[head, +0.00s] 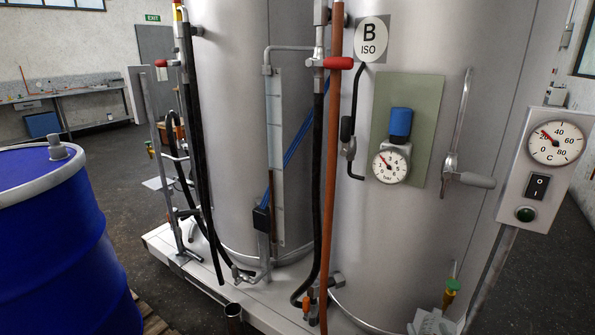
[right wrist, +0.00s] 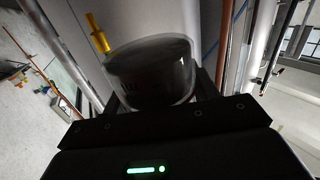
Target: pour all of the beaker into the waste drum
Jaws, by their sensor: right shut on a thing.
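The beaker (right wrist: 150,72) shows in the right wrist view as a clear vessel with a dark look inside; I cannot tell how much it holds. My right gripper (right wrist: 158,97) is shut on it, with a dark finger on each side. I cannot make out the beaker or either gripper clearly in the head view. A blue drum (head: 60,245) with a grey rim stands at the left edge of the head view, partly cut off. It carries no readable label. A grey fitting (head: 57,148) stands up from its lid.
Two large steel tanks (head: 235,130) with hoses and valves fill the middle and right on a pale plinth (head: 160,240). A gauge box (head: 545,165) on a post stands at the right. A workbench (head: 90,112) is far back left.

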